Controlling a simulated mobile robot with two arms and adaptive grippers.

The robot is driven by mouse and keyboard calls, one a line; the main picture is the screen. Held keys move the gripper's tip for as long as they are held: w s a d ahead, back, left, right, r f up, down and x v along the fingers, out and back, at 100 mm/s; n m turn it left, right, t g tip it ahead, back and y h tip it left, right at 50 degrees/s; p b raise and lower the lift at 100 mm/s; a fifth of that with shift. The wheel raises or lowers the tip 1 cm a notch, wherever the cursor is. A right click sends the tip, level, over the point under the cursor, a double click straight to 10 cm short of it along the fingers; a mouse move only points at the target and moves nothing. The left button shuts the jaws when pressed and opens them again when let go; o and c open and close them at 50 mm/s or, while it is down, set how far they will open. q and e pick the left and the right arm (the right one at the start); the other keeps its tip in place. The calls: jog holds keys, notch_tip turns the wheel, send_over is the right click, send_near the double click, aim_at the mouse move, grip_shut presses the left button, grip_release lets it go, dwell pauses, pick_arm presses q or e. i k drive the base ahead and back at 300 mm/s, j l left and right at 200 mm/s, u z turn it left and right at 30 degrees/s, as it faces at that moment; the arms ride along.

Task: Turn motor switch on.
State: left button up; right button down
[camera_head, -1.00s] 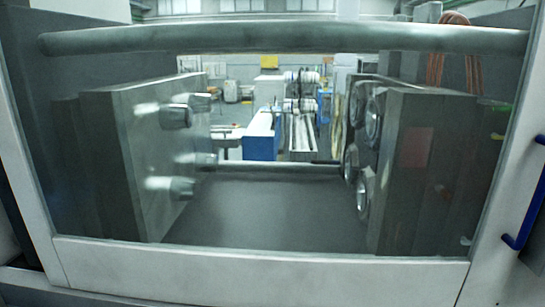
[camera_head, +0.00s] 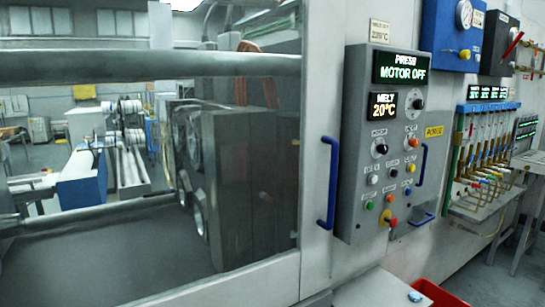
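A grey control panel (camera_head: 362,120) is mounted on the machine right of centre in the head view. Its upper display (camera_head: 402,68) reads "PRESS MOTOR OFF". A smaller display (camera_head: 383,105) reads "MELT 20°C". A black rotary knob (camera_head: 418,104) is at the upper right of the panel and another black knob (camera_head: 380,148) is at its middle left. Several coloured buttons and a red knob on yellow (camera_head: 388,218) sit lower down. Neither of my grippers is in view.
A blue door handle (camera_head: 329,183) stands left of the panel, and another blue handle (camera_head: 421,165) is at its right. The windowed press door (camera_head: 150,66) fills the left. A valve manifold (camera_head: 485,150) is at the right. A red bin (camera_head: 438,293) is below.

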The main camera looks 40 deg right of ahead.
aim_at(383, 149)
jog(key=z, duration=1.8)
